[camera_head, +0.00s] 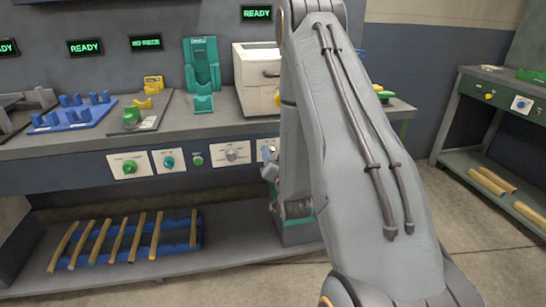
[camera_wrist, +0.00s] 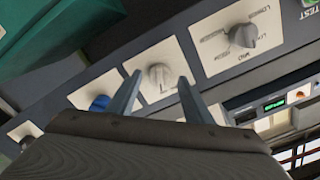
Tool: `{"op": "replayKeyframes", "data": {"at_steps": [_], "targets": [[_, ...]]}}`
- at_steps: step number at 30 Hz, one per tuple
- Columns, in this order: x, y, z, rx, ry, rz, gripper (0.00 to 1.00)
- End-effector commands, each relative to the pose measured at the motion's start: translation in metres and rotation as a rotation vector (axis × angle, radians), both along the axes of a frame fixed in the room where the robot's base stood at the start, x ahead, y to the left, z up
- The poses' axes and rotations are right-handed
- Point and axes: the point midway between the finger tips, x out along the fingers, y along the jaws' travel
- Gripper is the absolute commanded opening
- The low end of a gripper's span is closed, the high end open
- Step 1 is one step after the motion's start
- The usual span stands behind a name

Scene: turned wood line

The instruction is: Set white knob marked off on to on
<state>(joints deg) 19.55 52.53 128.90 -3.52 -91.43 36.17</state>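A pale grey-white knob (camera_wrist: 158,76) on a white plate is in the middle of the wrist view. Its marks are too small to read. My gripper (camera_wrist: 158,80) is open, with one finger on either side of this knob in the picture; I cannot tell whether either finger touches it. In the head view my gripper (camera_head: 268,163) is at the front panel, just right of the grey three-position knob, and mostly hides the plate (camera_head: 268,146) there.
A grey knob (camera_head: 231,155) with several marked positions is beside it; it also shows in the wrist view (camera_wrist: 243,35). A blue knob (camera_wrist: 99,103) is on the other side. Green (camera_head: 129,167) and teal (camera_head: 168,161) knobs lie further left. A white box (camera_head: 254,98) stands on the bench.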

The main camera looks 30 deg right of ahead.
Motion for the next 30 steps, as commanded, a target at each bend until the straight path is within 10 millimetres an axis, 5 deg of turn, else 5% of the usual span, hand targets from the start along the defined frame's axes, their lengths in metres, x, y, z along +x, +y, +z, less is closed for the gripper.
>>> {"op": "replayKeyframes", "data": {"at_steps": [8,21,30], "targets": [[-0.003,0.001,0.0,-0.001,0.0,0.0,0.46],[-0.063,0.018,-0.001,0.0,0.002,-0.001,0.46],[-0.075,0.022,0.0,-0.001,0.0,0.0,0.46]]}}
